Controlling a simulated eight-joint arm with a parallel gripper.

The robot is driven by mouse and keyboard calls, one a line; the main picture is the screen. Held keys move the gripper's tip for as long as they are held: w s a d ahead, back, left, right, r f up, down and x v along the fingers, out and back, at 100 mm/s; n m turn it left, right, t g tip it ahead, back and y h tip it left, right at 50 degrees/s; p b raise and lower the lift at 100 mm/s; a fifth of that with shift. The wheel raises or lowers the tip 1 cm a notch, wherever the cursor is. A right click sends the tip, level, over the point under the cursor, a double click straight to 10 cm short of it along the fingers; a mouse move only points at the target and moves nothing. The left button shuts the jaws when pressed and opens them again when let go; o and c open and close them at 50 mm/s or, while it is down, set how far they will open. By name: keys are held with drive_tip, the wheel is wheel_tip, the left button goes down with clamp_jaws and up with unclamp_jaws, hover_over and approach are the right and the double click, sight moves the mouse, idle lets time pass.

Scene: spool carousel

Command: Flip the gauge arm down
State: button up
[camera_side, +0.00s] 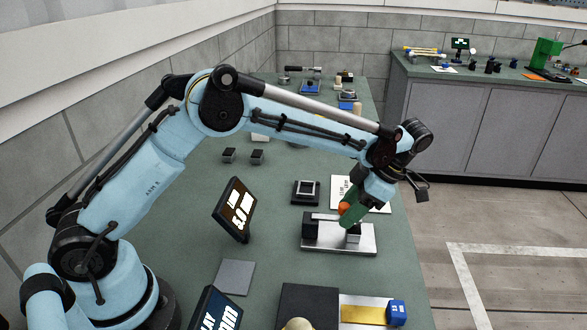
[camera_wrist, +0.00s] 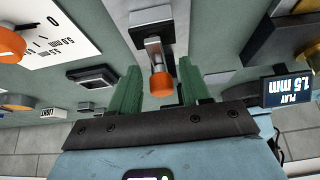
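The gauge stand is a silver plate (camera_side: 365,243) with dark blocks on the table's right half. An orange knob (camera_side: 344,208) shows just above it beside my gripper (camera_side: 347,222). In the wrist view the gauge arm is a grey metal bar (camera_wrist: 154,48) ending in the orange knob (camera_wrist: 162,85). My gripper (camera_wrist: 160,74) has two green fingers, one on each side of the knob, with a gap on both sides. It is open and holds nothing. My fingers partly hide the stand in the side view, so the bar's exact tilt is hard to tell.
A dark tilted display (camera_side: 235,208) stands left of the stand, and another display (camera_side: 215,308) is in front. A printed white card (camera_side: 374,200) lies behind my gripper. A small black frame (camera_side: 306,192) sits behind the stand. A blue block (camera_side: 396,312) is near the front edge.

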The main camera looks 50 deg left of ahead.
drive_tip(key=shift+o, duration=0.3)
drive_tip(key=shift+r, duration=0.2)
drive_tip(key=v, duration=1.1)
drive_tip(key=shift+r, duration=0.35)
drive_tip(key=shift+w+d, duration=0.1)
